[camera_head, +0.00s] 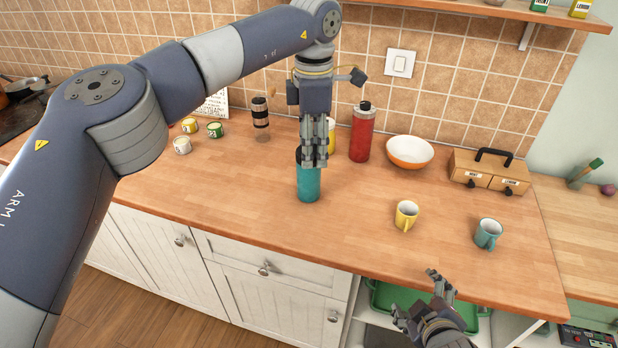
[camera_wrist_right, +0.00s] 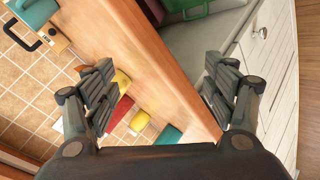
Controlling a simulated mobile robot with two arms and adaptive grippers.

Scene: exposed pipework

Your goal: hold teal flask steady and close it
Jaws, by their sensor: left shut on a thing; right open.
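The teal flask (camera_head: 308,186) stands upright on the wooden counter, left of the red flask. My left gripper (camera_head: 315,160) comes down from above and is shut on the flask's upper part. The fingers hide most of the flask's top; a dark edge shows beside them, and I cannot tell how its lid sits. In the right wrist view a teal shape (camera_wrist_right: 168,134) near the counter edge looks like the same flask. My right gripper (camera_head: 423,296) is open and empty in front of the counter's front edge, apart from the flask; its spread fingers also show in the right wrist view (camera_wrist_right: 160,95).
A red flask (camera_head: 362,134) and a white-orange bowl (camera_head: 410,152) stand behind. A yellow mug (camera_head: 406,215) and a teal mug (camera_head: 488,234) stand to the right. The counter's front middle is clear.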

